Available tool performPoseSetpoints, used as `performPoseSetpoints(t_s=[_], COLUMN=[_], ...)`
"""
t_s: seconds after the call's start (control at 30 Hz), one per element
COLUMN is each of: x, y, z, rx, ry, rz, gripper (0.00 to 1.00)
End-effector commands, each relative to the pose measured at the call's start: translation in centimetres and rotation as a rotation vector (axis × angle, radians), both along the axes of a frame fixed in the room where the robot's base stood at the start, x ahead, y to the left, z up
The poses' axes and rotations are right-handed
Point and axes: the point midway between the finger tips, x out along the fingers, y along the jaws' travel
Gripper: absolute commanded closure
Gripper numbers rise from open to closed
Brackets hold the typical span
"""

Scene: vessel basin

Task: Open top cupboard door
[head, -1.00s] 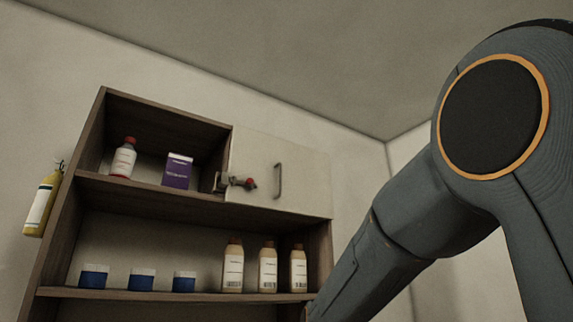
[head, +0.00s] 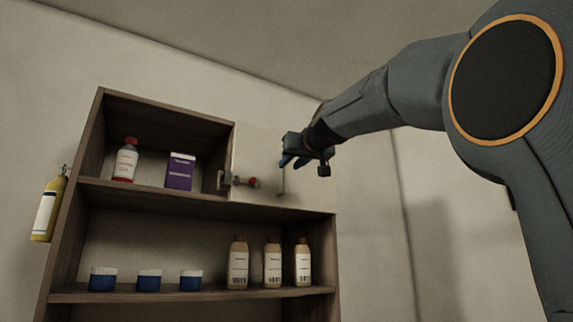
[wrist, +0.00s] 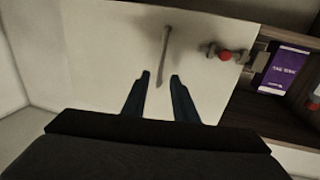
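The top cupboard door (head: 262,150) is a pale panel at the upper right of the shelf unit, and it looks shut. It also fills the middle of the wrist view (wrist: 105,50). Its thin bar handle (head: 283,182) shows partly below my gripper in the head view; in the wrist view the handle (wrist: 164,55) runs up from between the fingertips. A latch with a red knob (head: 245,182) sits at the door's left edge; it also shows in the wrist view (wrist: 222,54). My gripper (wrist: 160,76) is open, its fingers on either side of the handle's near end. Contact cannot be told.
The open top compartment holds a red-capped bottle (head: 126,160) and a purple box (head: 180,171). Several tubs and bottles stand on the shelf below (head: 215,295). The wall right of the unit is bare.

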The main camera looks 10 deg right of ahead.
Motion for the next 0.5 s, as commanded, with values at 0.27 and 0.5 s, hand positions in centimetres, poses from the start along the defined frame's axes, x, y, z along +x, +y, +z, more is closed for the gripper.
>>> performPoseSetpoints(t_s=[0.27,0.5], x=[3.7,4.6], y=[0.5,0.6], z=[0.2,0.1], rx=[0.001,0.0], ry=[0.0,-0.001], rz=[0.001,0.001], gripper=[0.74,0.74])
